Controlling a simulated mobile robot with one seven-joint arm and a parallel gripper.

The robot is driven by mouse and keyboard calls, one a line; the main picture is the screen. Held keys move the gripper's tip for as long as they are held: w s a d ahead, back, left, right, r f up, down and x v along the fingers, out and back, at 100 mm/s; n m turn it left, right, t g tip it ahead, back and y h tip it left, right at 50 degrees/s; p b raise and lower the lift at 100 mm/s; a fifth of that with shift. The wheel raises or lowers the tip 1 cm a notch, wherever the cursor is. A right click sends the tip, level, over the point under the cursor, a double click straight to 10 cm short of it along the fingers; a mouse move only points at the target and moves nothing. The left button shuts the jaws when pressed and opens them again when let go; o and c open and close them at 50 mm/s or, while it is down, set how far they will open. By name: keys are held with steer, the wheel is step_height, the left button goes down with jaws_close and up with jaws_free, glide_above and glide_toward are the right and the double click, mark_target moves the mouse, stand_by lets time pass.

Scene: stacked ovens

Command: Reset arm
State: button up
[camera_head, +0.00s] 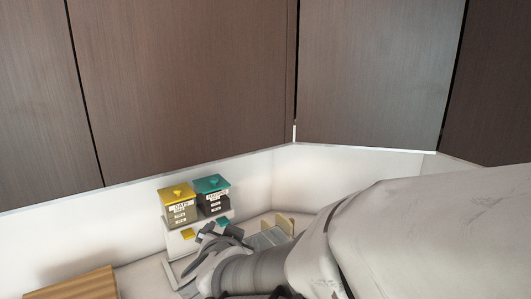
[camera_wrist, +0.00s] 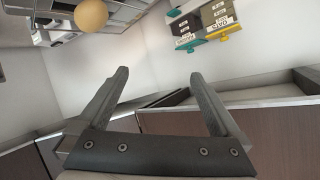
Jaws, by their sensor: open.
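My gripper (camera_wrist: 160,77) is open in the wrist view, its two grey fingers spread wide with nothing between them. In the head view the wrist end of my arm is low at the centre, in front of the canisters, and the fingers cannot be made out clearly. My pale arm fills the lower right there and hides much of the counter.
A yellow-lidded canister (camera_head: 178,207) and a teal-lidded canister (camera_head: 212,195) stand on a white stand; both show upside down in the wrist view. Brown upper cabinets (camera_head: 185,75) hang above. A wooden board (camera_head: 85,286) is lower left. A round tan object (camera_wrist: 91,14) shows in the wrist view.

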step_height(320, 180, up, 4)
steer(key=d+n+y, duration=0.1)
steer(key=n+y, duration=0.1)
steer(key=y, duration=0.2)
steer(key=s+d+f+n+g+h, duration=0.1)
steer(key=s+d+f+g+h, duration=0.1)
steer(key=s+d, duration=0.7)
steer(key=s+d+f+n+g+h+b, duration=0.1)
steer(key=s+d+f+g+h, duration=0.1)
steer(key=s+d+g, duration=0.3)
steer(key=s+d, duration=0.4)
steer(key=d, duration=0.2)
steer(key=shift+f, duration=0.4)
